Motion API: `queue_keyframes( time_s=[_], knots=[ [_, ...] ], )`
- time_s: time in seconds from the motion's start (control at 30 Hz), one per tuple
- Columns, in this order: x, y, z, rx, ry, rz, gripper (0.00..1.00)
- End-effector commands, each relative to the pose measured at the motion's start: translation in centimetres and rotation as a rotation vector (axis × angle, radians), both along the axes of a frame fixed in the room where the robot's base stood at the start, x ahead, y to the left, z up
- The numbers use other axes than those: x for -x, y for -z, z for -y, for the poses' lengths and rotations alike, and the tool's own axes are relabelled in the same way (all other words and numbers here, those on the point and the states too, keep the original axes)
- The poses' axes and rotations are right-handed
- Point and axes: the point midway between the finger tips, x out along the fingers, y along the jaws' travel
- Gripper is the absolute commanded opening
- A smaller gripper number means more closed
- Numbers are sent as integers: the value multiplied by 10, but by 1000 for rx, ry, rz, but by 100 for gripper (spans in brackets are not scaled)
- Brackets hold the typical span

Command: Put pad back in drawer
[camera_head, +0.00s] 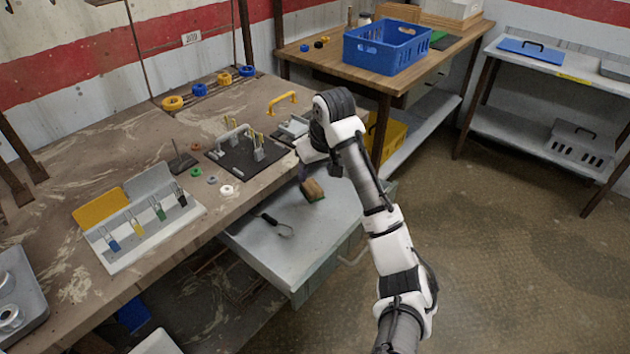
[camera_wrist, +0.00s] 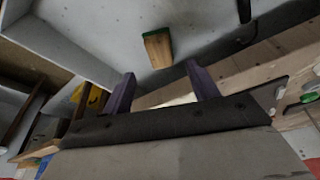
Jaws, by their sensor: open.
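The pad (camera_head: 313,190), a small tan block with a green face, shows over the inside of the open grey drawer (camera_head: 318,272). In the wrist view the pad (camera_wrist: 158,49) is against the pale drawer floor (camera_wrist: 100,25), beyond my fingertips and apart from them. I cannot tell whether it rests flat on the floor. My gripper (camera_wrist: 160,70) is open, with two purple fingers and nothing between them. In the head view my gripper (camera_head: 303,173) is just above the pad, partly hidden by my wrist.
A black-handled tool with a loop (camera_head: 278,225) lies in the drawer. The workbench (camera_head: 150,255) above the drawer holds a black fixture board (camera_head: 240,165), a padlock tray (camera_head: 125,265) and several coloured rings. A blue crate (camera_head: 385,65) stands on the back table. Floor at right is clear.

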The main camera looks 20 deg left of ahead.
Motion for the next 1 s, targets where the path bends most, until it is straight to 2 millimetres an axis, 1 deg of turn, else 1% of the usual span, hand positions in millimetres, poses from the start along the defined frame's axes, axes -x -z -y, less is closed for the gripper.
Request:
queue_keyframes(
  time_s=[0.03,0.1,0.2,0.3,1.0],
  knots=[
    [1,-14,4,1,1,6,59],
    [4,-25,6,3,1,5,59],
    [6,-37,9,2,1,4,59],
    [8,-43,11,2,3,2,59],
    [9,-45,11,1,1,0,59]
  ],
)
